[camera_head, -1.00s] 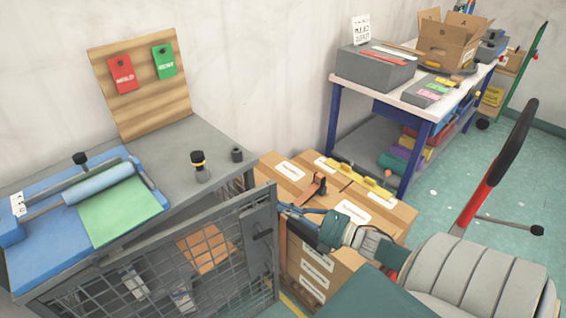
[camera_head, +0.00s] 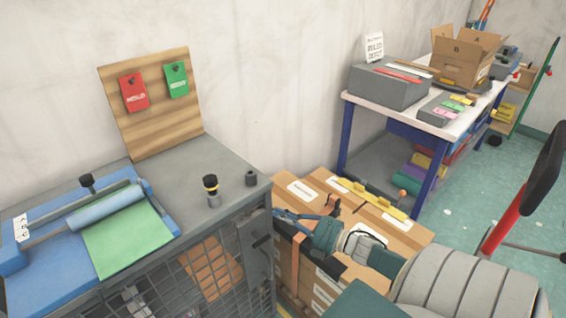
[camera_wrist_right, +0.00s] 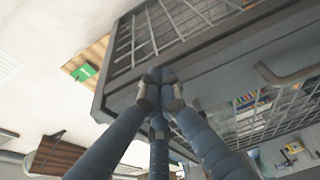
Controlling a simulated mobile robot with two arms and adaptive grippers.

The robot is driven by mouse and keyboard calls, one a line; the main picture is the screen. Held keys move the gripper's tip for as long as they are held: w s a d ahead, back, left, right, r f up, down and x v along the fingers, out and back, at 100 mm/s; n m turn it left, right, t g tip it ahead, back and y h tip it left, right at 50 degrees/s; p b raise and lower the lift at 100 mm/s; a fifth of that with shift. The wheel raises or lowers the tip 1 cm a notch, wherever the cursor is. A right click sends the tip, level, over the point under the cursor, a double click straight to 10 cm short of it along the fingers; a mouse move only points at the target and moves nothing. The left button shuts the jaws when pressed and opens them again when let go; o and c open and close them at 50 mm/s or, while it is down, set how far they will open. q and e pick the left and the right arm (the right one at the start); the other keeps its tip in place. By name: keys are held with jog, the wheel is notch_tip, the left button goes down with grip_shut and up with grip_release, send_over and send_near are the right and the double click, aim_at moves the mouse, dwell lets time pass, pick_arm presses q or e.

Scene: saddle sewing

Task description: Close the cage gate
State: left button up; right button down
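The cage gate (camera_head: 258,262) is a dark grey frame with wire mesh on the front of the grey cabinet (camera_head: 205,165). In the head view its top edge lies close along the cabinet's front edge; I cannot tell if a small gap is left. My right gripper (camera_head: 279,214) is at the gate's free upper corner. In the right wrist view the fingertips of this gripper (camera_wrist_right: 160,84) are together against the frame of the gate (camera_wrist_right: 190,62), with nothing seen between them. A bar handle (camera_wrist_right: 290,74) is on the gate to the right. My left gripper is out of view.
Cardboard boxes (camera_head: 398,228) are stacked right beside the cabinet, under my right arm. A blue press with a roller (camera_head: 105,207) and a green sheet (camera_head: 130,240) sit on the cabinet. A workbench (camera_head: 445,128) stands behind.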

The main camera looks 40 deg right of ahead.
jog(key=v, duration=1.2)
